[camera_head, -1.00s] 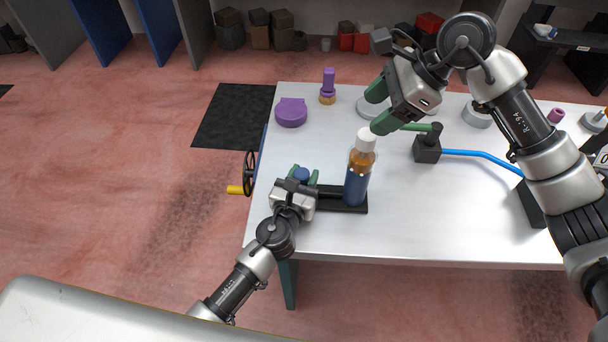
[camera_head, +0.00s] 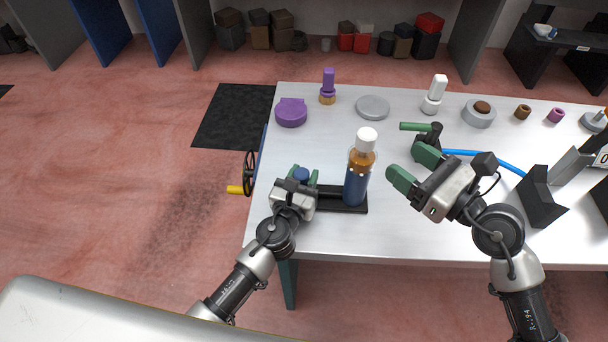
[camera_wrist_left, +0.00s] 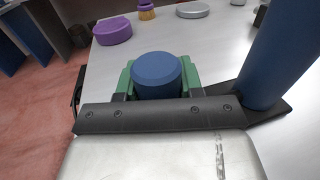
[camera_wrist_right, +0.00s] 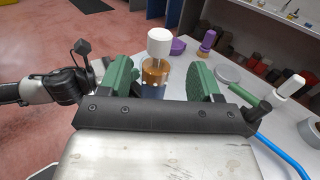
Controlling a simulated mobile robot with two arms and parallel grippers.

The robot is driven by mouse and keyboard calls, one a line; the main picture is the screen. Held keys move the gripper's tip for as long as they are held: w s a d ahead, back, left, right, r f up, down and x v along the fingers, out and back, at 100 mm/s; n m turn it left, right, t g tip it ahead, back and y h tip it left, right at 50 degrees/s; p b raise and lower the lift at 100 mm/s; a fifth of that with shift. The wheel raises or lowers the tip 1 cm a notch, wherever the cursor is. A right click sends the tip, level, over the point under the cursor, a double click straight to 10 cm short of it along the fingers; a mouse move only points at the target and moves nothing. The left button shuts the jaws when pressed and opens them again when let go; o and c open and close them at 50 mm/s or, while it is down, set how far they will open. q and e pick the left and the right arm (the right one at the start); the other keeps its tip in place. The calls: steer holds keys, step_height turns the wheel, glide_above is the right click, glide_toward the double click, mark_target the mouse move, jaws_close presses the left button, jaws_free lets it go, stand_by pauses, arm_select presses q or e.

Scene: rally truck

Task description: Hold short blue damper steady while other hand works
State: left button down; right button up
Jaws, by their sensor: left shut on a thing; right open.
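The short blue damper (camera_head: 302,174) stands at the left end of a black base. It also shows from above in the left wrist view (camera_wrist_left: 157,74). My left gripper (camera_head: 303,180) is shut on it, with green fingers on both sides. The damper's lower part is hidden by the gripper. My right gripper (camera_head: 408,168) is open and empty, right of the tall bottle-like damper. In the right wrist view, the tall damper (camera_wrist_right: 156,68) appears beyond and between the open green fingers (camera_wrist_right: 158,82), not touching them as far as I can tell.
The tall blue and amber damper with a white cap (camera_head: 360,170) stands on the black base (camera_head: 338,197). A black device with a green handle (camera_head: 416,127) and a blue hose (camera_head: 485,155) lies behind my right gripper. Purple (camera_head: 291,113) and grey discs (camera_head: 373,107) sit farther back.

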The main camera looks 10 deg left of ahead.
steer(key=x, duration=1.1)
steer(key=shift+w+a, duration=0.2)
steer(key=shift+a, duration=0.05)
steer(key=shift+m, duration=0.3)
steer(key=c, duration=1.1)
